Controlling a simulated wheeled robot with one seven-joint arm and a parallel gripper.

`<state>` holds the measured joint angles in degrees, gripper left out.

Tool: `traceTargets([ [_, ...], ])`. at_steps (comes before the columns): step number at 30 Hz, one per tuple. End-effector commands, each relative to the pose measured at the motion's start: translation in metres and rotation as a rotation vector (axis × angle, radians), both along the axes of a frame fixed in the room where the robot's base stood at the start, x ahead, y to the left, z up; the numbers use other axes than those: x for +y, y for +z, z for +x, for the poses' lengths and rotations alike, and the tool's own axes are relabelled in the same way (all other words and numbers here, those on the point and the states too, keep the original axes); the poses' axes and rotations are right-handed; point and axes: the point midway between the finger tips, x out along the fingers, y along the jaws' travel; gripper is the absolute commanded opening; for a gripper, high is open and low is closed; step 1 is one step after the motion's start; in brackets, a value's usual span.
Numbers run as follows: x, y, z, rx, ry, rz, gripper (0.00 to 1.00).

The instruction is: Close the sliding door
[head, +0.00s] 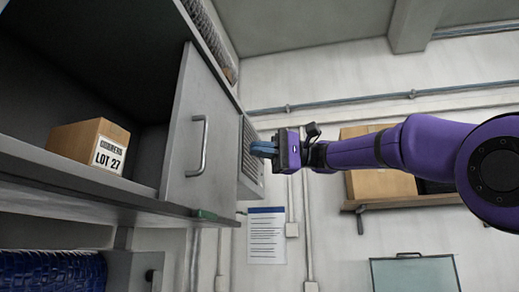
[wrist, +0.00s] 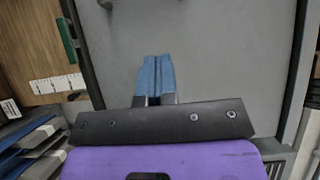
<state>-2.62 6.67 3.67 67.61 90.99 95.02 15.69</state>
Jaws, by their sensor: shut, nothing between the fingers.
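The sliding door (head: 190,150) is a grey panel with a metal bar handle (head: 198,145). It stands at the right part of the cabinet front, and the opening to its left is uncovered. My gripper (head: 258,149) is to the right of the handle, near the door's right side, with its blue fingers pointing left. In the wrist view the fingers (wrist: 157,78) are together and empty before a flat grey panel (wrist: 205,60), apparently the door. Part of a handle shows at that view's top edge. I cannot tell whether the fingertips touch the panel.
A cardboard box (head: 92,143) marked LOT 27 sits inside the open part. A louvred vent (head: 251,157) is beside the door's right edge. A shelf with boxes (head: 380,184) hangs behind my arm.

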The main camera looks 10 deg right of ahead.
Motion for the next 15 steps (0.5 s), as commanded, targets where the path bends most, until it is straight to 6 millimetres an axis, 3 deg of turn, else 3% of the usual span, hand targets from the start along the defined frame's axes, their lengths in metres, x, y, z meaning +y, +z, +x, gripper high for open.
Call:
traceTargets([
  [9, 0.06, 0.0, -0.013, 0.0, 0.003, -0.001, 0.0],
  [15, 0.079, 0.0, -0.033, 0.0, 0.0, -0.002, 0.0],
])
